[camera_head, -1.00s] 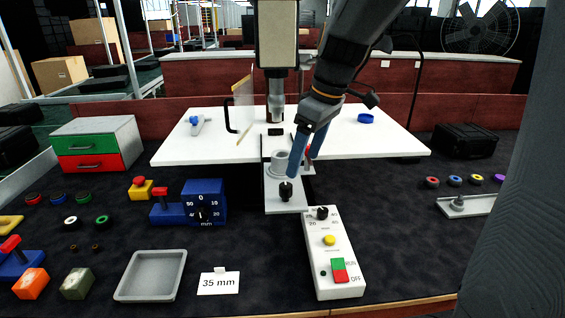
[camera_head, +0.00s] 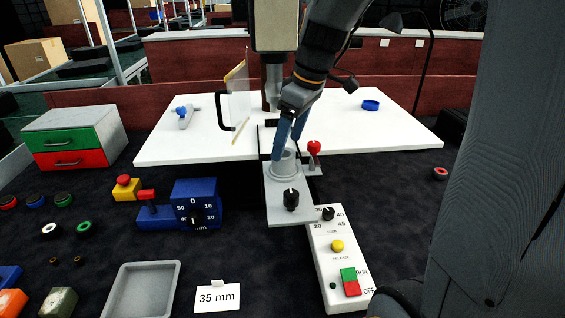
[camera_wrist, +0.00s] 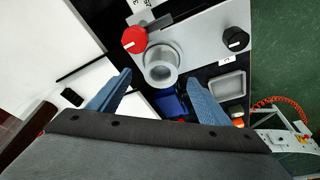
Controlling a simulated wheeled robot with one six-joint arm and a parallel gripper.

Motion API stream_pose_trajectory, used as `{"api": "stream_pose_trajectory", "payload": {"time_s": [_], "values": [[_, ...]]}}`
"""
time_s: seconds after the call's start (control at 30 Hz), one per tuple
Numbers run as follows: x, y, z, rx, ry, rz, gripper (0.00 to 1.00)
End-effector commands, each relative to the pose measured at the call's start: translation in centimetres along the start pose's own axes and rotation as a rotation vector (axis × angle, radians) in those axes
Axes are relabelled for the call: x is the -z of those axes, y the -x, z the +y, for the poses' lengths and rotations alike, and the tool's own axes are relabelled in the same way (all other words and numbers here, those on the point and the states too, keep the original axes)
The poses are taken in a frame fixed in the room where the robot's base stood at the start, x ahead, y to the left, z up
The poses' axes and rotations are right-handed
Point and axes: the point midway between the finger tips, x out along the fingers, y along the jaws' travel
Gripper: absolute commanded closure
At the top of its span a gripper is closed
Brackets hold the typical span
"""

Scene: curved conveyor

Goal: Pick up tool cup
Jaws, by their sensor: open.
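The tool cup appears to be the grey round cup (camera_head: 284,166) standing upright on a grey metal plate (camera_head: 278,208). In the wrist view the cup (camera_wrist: 161,64) shows as a hollow ring just beyond my fingertips. My gripper (camera_head: 289,142) is open, with blue fingers pointing down at the cup. In the head view one finger overlaps the cup's rim; I cannot tell whether it touches. In the wrist view the fingertips of my gripper (camera_wrist: 158,78) are spread on either side of the cup's near side, with nothing held.
A red knob (camera_head: 314,147) stands right beside the cup, and a black knob (camera_head: 291,199) is in front. A clear guard with a black handle (camera_head: 235,95) is at the left on the white table (camera_head: 180,146). A white control box (camera_head: 335,260) lies in front.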

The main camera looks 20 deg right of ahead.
Motion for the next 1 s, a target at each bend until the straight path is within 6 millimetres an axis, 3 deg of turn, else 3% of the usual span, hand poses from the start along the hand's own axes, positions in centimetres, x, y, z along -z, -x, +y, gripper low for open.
{"api": "stream_pose_trajectory", "payload": {"time_s": [0.33, 0.67, 0.97, 1.0], "values": [[0.1, -4.2, -0.3, 0.003, 0.002, -0.001, 0.29], [0.1, -4.9, -0.3, 0.001, 0.004, 0.0, 0.29], [0.1, -4.8, -0.3, 0.001, 0.005, 0.0, 0.77], [0.2, -4.8, -0.3, 0.001, 0.005, 0.001, 0.78]]}}
